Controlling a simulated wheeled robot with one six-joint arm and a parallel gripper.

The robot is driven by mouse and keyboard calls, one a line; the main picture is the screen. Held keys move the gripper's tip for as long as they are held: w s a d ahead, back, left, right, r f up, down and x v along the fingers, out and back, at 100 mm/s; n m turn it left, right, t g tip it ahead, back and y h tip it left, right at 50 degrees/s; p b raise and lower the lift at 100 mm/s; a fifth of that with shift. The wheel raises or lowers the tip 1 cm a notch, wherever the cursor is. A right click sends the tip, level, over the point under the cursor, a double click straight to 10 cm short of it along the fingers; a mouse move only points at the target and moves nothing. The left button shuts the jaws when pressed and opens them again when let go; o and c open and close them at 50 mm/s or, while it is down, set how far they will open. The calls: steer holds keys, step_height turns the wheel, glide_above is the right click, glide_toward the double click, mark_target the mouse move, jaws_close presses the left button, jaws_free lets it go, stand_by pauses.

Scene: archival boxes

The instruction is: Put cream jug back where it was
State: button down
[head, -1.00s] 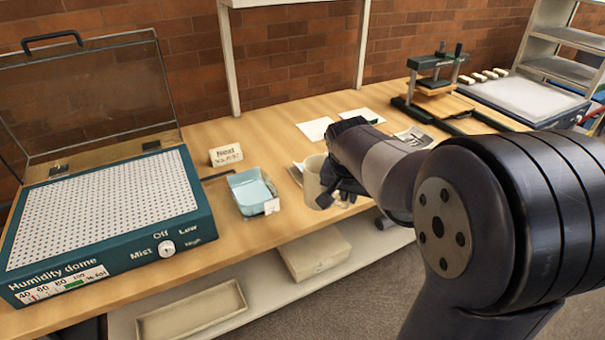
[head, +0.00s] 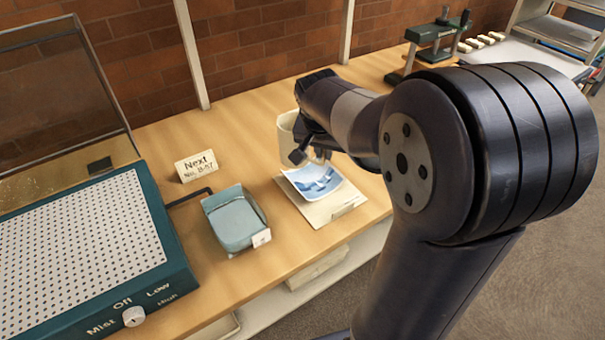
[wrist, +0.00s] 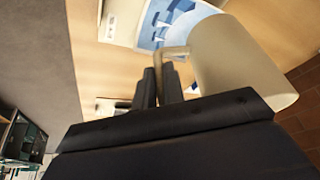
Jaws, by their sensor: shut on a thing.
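The cream jug (head: 288,138) is pale and cylindrical. In the head view it is partly hidden behind my gripper (head: 306,152), over the bench just behind a blue-and-white picture. In the wrist view the jug (wrist: 235,65) fills the upper right, with its handle between the dark fingers of my gripper (wrist: 165,75). The fingers are shut on the handle. Whether the jug's base touches the bench is hidden.
The blue-and-white picture (head: 315,179) lies on a cream folder or board (head: 335,206) at the bench's front. A teal tray (head: 235,220), a "Next" card (head: 197,166) and the humidity dome (head: 80,250) stand to the left. A press (head: 435,45) stands at the back right. Bare wood lies behind the tray.

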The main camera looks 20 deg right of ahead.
step_height(320, 180, down, 9)
steer(key=shift+r+b, duration=0.1)
steer(key=shift+b, duration=0.2)
steer(key=c, duration=1.5)
jaws_free()
steer(key=shift+r, duration=0.1)
steer(key=v, duration=1.2)
steer(key=shift+p, duration=0.45)
